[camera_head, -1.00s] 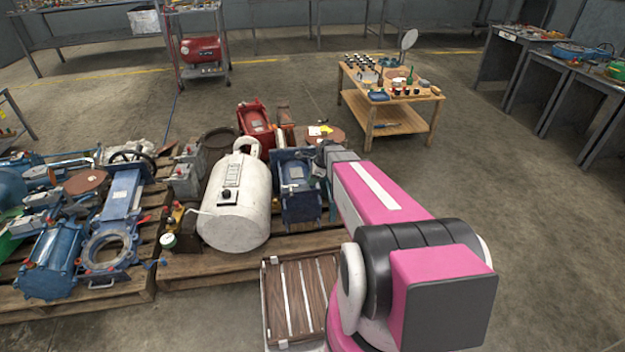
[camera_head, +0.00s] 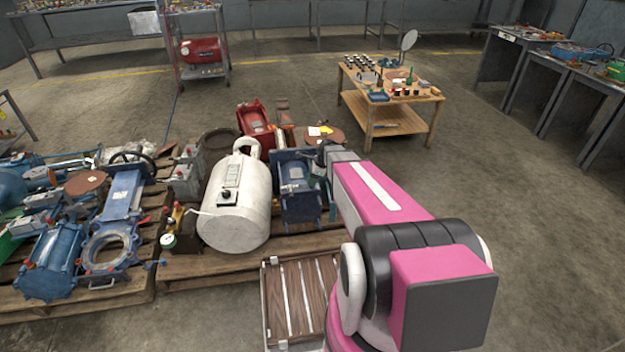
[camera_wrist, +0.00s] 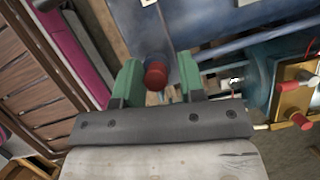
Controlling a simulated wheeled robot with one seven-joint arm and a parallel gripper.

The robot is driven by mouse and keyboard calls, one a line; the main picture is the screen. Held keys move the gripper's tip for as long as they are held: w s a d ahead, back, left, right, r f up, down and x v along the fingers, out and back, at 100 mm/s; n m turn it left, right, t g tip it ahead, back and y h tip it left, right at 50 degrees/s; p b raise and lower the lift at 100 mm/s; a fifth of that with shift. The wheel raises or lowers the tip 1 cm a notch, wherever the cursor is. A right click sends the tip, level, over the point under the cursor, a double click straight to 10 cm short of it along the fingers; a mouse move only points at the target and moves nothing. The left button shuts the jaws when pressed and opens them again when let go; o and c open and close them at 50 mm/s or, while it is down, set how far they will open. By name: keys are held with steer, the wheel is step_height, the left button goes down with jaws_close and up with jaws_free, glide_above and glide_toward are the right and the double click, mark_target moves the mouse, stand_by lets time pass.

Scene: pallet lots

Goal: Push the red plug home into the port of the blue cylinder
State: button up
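The blue cylinder (camera_head: 298,203) stands on the pallet right of the white tank in the head view. Its blue body (camera_wrist: 210,22) fills the upper middle of the wrist view. The red plug (camera_wrist: 156,76) sits at a short bluish port stub (camera_wrist: 154,59) on it; how deep it sits I cannot tell. My gripper (camera_wrist: 160,78) has green fingers on either side of the plug. They stand apart, with a visible gap on the right; contact on the left is unclear. In the head view my gripper is small and dark beside the cylinder's upper right.
The white tank (camera_head: 236,205) stands close left of the cylinder on the wooden pallet (camera_head: 205,266). A brass valve with red knobs (camera_wrist: 293,100) lies at right in the wrist view. A slatted crate (camera_head: 296,300) is in front. Floor to the right is open.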

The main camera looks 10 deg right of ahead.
step_height(320, 180, down, 2)
steer(key=shift+f, duration=0.1)
steer(key=v, duration=1.2)
steer(key=shift+a+r, duration=0.2)
steer(key=shift+r, duration=0.3)
steer(key=shift+o, duration=0.2)
steer(key=shift+w, duration=0.1)
steer(key=shift+w+a+f+n+g+h, duration=0.1)
steer(key=shift+a+f+n+g+h, duration=0.15)
steer(key=shift+a+f+n+h, duration=1)
steer(key=shift+w+a+f+n+g+h, duration=0.1)
steer(key=shift+f+n+g+h, duration=0.25)
steer(key=shift+f, duration=1.75)
steer(key=shift+w+a+f+n+g+h, duration=0.15)
steer(key=shift+a+f+n+h, duration=0.6)
steer(key=shift+f, duration=0.95)
steer(key=shift+d, duration=0.1)
jaws_close()
